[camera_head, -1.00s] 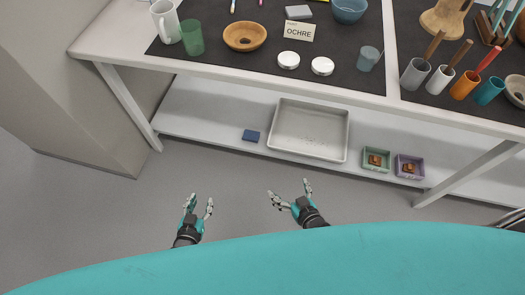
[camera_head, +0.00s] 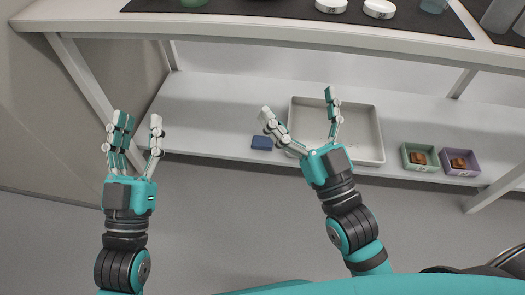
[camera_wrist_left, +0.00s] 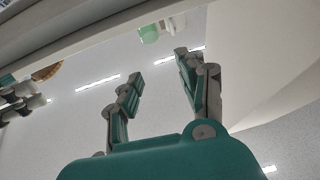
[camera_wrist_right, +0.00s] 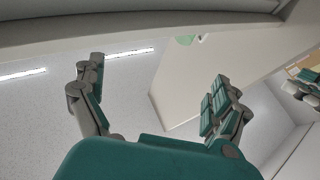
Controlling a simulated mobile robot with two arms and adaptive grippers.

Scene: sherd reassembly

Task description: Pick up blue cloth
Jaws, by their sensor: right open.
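The blue cloth (camera_head: 262,142) is a small dark blue folded block lying on the lower shelf, just left of the grey tray. My right gripper (camera_head: 298,110) is open and empty, up and to the right of the cloth in the head view, with its fingers over the tray's left part. Its spread fingers also show in the right wrist view (camera_wrist_right: 155,85). My left gripper (camera_head: 137,130) is open and empty, well left of the cloth, near the table's left leg. It also shows open in the left wrist view (camera_wrist_left: 160,85). The cloth is not visible in either wrist view.
The grey tray (camera_head: 365,135) stands on the lower shelf (camera_head: 205,125). A green box (camera_head: 420,157) and a purple box (camera_head: 461,162) with brown pieces stand right of it. The tabletop edge (camera_head: 250,29) overhangs the shelf. A table leg (camera_head: 85,75) stands at left.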

